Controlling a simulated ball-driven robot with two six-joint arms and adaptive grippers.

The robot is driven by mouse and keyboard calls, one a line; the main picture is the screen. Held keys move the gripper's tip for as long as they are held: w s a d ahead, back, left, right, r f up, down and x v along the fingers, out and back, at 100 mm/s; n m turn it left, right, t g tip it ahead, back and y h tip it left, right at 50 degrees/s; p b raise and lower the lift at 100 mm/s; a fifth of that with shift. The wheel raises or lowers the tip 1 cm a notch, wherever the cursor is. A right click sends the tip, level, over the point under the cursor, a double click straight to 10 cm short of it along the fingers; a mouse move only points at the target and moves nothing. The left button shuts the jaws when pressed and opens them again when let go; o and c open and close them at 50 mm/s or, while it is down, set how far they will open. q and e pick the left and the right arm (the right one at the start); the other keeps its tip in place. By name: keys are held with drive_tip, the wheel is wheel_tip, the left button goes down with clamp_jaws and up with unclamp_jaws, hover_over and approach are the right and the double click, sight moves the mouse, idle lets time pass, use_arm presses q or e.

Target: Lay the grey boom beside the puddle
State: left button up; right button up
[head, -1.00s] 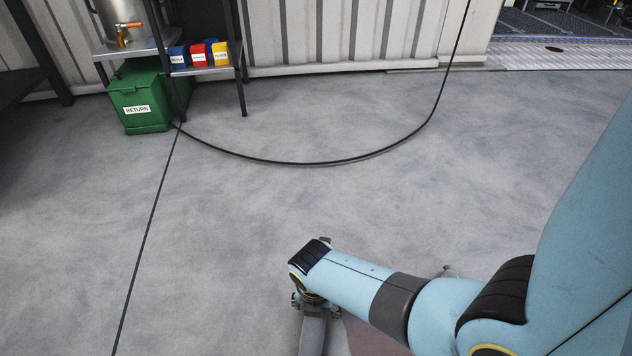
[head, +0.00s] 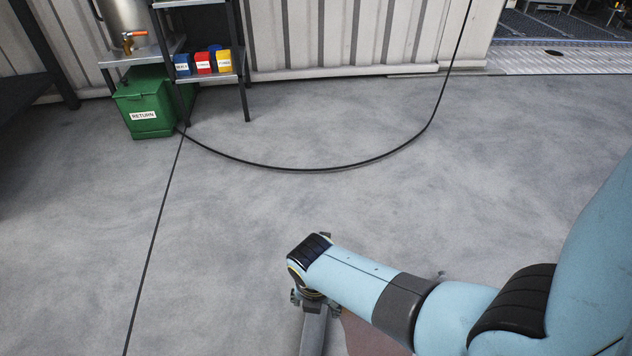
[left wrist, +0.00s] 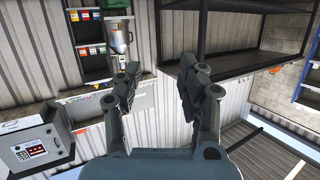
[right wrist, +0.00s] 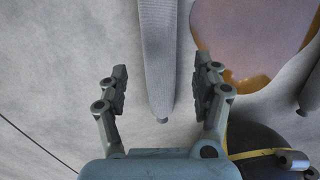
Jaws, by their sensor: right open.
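The grey boom (right wrist: 158,50) lies on the floor as a long strip beside the brown puddle (right wrist: 250,35) in the right wrist view, with a narrow bare floor gap between them. My right gripper (right wrist: 162,88) is open, with its fingers on either side of the boom's near end; I cannot tell whether they touch it. In the head view the boom (head: 313,335) shows below my right wrist, and a little of the puddle (head: 362,340) shows beside it, mostly hidden by my arm. My left gripper (left wrist: 160,75) is open and empty, facing shelves and a wall.
A black cable (head: 310,169) curves across the floor. Another grey rounded piece (right wrist: 311,92) shows at the right wrist view's right edge. The floor between is clear.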

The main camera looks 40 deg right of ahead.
sight(318, 316)
wheel_tip(318, 316, up, 3)
drive_tip(key=shift+a+f+p, duration=0.1)
drive_tip(key=shift+p, duration=0.65)
use_arm(q)
drive_tip(key=s+f+g, duration=0.1)
drive_tip(key=g, duration=0.1)
drive_tip(key=s+f+g+p, duration=0.1)
drive_tip(key=g, duration=0.1)
drive_tip(key=s+a+f+g+p, duration=0.1)
drive_tip(key=s+g, duration=0.1)
drive_tip(key=shift+f+n+g+y, duration=0.35)
drive_tip(key=shift+n+g+y, duration=0.05)
use_arm(e)
wheel_tip(318, 316, up, 3)
drive_tip(key=shift+s+a+f, duration=0.1)
drive_tip(key=shift+s+f, duration=0.05)
drive_tip(key=s+d+r+m+t, duration=0.35)
drive_tip(key=s+r+m, duration=0.35)
drive_tip(key=m, duration=0.5)
drive_tip(key=s+r+m+t, duration=0.2)
drive_tip(key=r+m, duration=0.4)
drive_tip(key=r, duration=0.2)
drive_tip(key=s+r+m+t+y, duration=0.1)
drive_tip(key=r+m, duration=0.6)
drive_tip(key=r, duration=0.1)
drive_tip(key=shift+s+t, duration=0.35)
